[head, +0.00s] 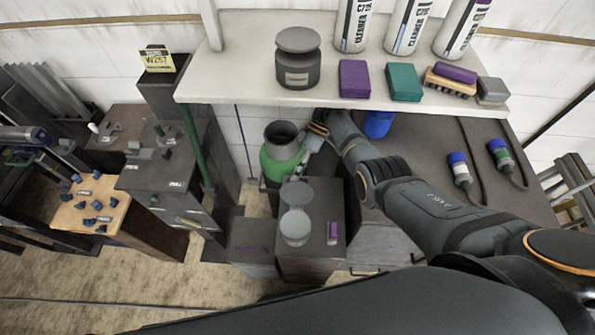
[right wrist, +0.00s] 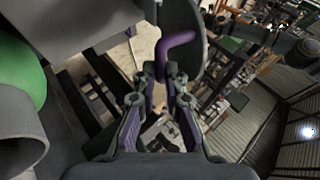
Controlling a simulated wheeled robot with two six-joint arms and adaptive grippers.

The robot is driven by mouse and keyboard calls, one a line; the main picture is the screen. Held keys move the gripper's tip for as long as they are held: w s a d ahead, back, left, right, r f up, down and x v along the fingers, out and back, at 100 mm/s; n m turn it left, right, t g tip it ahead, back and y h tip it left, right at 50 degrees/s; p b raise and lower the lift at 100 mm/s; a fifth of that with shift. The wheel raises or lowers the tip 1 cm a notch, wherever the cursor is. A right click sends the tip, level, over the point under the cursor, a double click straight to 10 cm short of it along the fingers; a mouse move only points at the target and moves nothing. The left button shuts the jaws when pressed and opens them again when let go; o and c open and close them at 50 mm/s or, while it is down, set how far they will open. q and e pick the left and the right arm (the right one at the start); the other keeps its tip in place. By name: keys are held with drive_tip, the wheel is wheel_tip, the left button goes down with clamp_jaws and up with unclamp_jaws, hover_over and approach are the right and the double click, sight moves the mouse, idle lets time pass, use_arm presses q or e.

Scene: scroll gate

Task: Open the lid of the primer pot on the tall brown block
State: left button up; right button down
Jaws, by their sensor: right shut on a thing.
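A green pot (head: 280,165) with a grey neck and a dark open mouth stands under the shelf, behind the tall brown block group; I take it for the primer pot, but no label is legible. Its green side (right wrist: 18,70) and grey neck (right wrist: 20,140) show at the left of the right wrist view. My right gripper (head: 316,136) is just right of the mouth. In the right wrist view my right gripper (right wrist: 160,75) is shut on a purple handle (right wrist: 178,42), beside a dark round lid (right wrist: 190,18). The lid is tilted up, off the mouth. My left gripper is out of view.
A pale shelf (head: 240,92) with a grey lidded pot (head: 298,65), bottles and sponges overhangs the green pot. A dark brown block (head: 318,262) with grey round-topped pots (head: 295,226) stands in front. Two dark cabinets stand left; floor shows between.

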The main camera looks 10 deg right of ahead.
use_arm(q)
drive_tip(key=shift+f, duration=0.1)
use_arm(e)
drive_tip(key=shift+s+f, duration=0.3)
drive_tip(key=shift+f, duration=0.25)
drive_tip(key=c, duration=1.6)
unclamp_jaws()
drive_tip(key=shift+c, duration=0.2)
drive_tip(key=shift+o, duration=1.2)
drive_tip(key=shift+w, duration=0.25)
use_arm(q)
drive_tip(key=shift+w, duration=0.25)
use_arm(e)
drive_tip(key=shift+w+r, duration=0.15)
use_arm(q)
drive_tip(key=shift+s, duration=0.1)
use_arm(e)
drive_tip(key=shift+r, duration=0.1)
